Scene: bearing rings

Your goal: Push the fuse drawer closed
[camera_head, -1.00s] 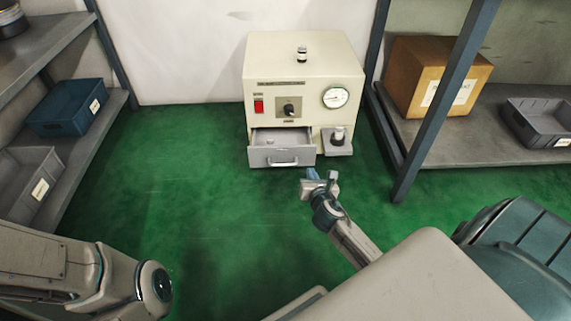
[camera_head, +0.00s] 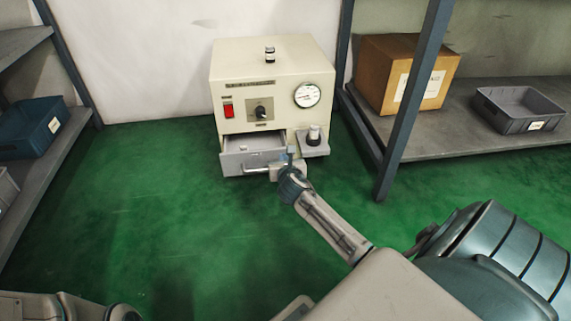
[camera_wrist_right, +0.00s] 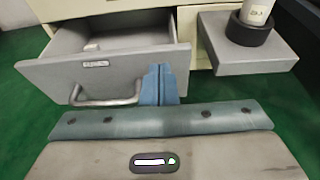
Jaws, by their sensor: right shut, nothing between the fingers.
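The fuse drawer (camera_head: 236,163) is a grey drawer low on the left of the cream machine (camera_head: 229,88), and it stands partly pulled out. In the right wrist view its front panel (camera_wrist_right: 55,76) has a small label and a curved metal handle (camera_wrist_right: 108,101). A small pale item (camera_wrist_right: 92,46) lies inside. My right gripper (camera_head: 289,156) is shut and empty. Its blue fingers (camera_wrist_right: 159,84) are at the right end of the drawer front, just right of the handle. Contact with the panel cannot be told for sure. My left gripper is out of view; only part of my left arm shows.
A grey ledge (camera_head: 317,150) with a small bottle in a dark holder (camera_head: 314,137) sticks out right of the drawer. A shelf post (camera_head: 401,130) rises at right. Green floor (camera_head: 130,190) is clear at left.

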